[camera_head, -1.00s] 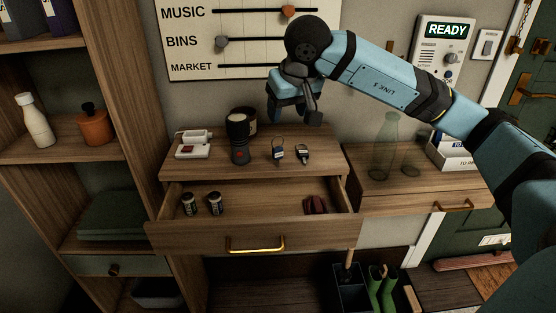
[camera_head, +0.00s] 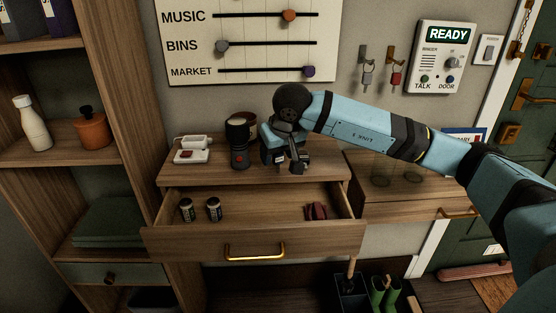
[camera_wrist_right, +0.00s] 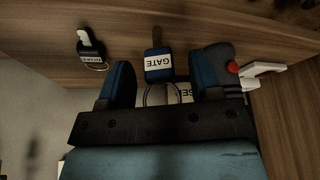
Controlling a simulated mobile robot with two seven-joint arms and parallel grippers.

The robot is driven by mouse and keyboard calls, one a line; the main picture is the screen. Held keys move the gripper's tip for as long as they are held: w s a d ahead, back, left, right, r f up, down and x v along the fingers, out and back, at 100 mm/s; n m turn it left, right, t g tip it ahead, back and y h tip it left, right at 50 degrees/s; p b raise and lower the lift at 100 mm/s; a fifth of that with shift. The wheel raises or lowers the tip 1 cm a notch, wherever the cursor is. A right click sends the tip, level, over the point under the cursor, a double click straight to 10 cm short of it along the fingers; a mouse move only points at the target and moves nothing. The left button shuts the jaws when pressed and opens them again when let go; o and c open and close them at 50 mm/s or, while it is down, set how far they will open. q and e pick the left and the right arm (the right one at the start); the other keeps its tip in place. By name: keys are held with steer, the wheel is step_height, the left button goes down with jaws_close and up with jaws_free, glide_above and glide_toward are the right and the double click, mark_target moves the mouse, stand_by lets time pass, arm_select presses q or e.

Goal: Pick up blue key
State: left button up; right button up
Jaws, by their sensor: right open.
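In the right wrist view a blue key tag labelled GATE (camera_wrist_right: 159,68) lies on the wooden top, with a metal ring on its near side. My right gripper (camera_wrist_right: 165,82) is open, and its two blue fingers stand on either side of the tag. I cannot tell whether they touch it. A second key with a white-labelled dark tag (camera_wrist_right: 90,48) lies to the left, outside the fingers. In the head view my right gripper (camera_head: 286,160) is low over the cabinet top and hides most of the keys. My left gripper is not in view.
A black torch (camera_head: 239,150) stands close beside the gripper, left of it in the head view. A white device (camera_head: 191,150) is farther left. The open drawer (camera_head: 255,240) below holds batteries and a dark red item. Two key sets hang on the wall.

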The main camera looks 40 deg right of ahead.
steer(key=c, duration=0.9)
steer(key=shift+c, duration=0.2)
steer(key=shift+r, duration=0.15)
